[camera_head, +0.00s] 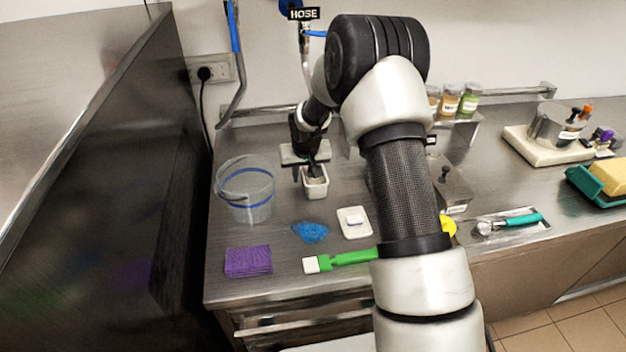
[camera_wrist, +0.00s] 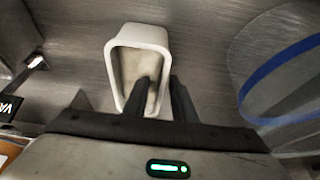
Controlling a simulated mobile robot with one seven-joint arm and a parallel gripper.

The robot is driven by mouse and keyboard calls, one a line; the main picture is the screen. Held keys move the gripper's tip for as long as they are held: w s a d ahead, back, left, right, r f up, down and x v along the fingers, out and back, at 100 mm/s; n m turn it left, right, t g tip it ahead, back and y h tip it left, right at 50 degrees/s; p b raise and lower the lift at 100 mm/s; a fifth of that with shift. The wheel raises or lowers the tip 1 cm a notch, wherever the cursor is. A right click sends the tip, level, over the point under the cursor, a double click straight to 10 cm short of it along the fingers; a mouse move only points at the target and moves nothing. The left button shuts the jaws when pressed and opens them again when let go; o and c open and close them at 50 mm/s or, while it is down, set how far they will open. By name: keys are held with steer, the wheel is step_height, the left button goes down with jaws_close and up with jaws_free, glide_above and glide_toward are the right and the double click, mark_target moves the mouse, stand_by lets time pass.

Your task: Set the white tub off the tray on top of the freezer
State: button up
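A small white tub (camera_head: 315,189) with an open top is at the back left of the steel counter, right of the clear bucket. My gripper (camera_head: 312,168) reaches down to it from behind. In the wrist view the tub (camera_wrist: 118,62) opens towards the camera and its inside looks pale and stained. My gripper (camera_wrist: 162,88) has one dark finger inside the tub and one outside, with the side wall between them. The gap is narrow and the fingers look shut on that wall. I cannot tell if the tub is touching the counter. I cannot make out a tray on a freezer.
A clear bucket (camera_head: 246,203) with a blue band stands close left of the tub. In front lie a purple cloth (camera_head: 248,261), blue pellets (camera_head: 311,232), a white dish (camera_head: 354,223) and a green-handled brush (camera_head: 345,259). A tall steel panel (camera_head: 100,160) rises at the left.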

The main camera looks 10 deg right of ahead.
jaws_close()
steer(key=shift+r, duration=0.15)
stand_by(0.4)
steer(key=shift+w+r+p, duration=0.1)
steer(key=shift+r+p, duration=0.25)
steer(key=shift+r, duration=0.05)
step_height(320, 180, up, 3)
steer(key=shift+f, duration=0.15)
steer(key=s+b, duration=0.3)
steer(key=s, duration=1.4)
steer(key=s+d+r+p, duration=0.3)
steer(key=s+r+p, duration=0.1)
steer(key=s, duration=0.1)
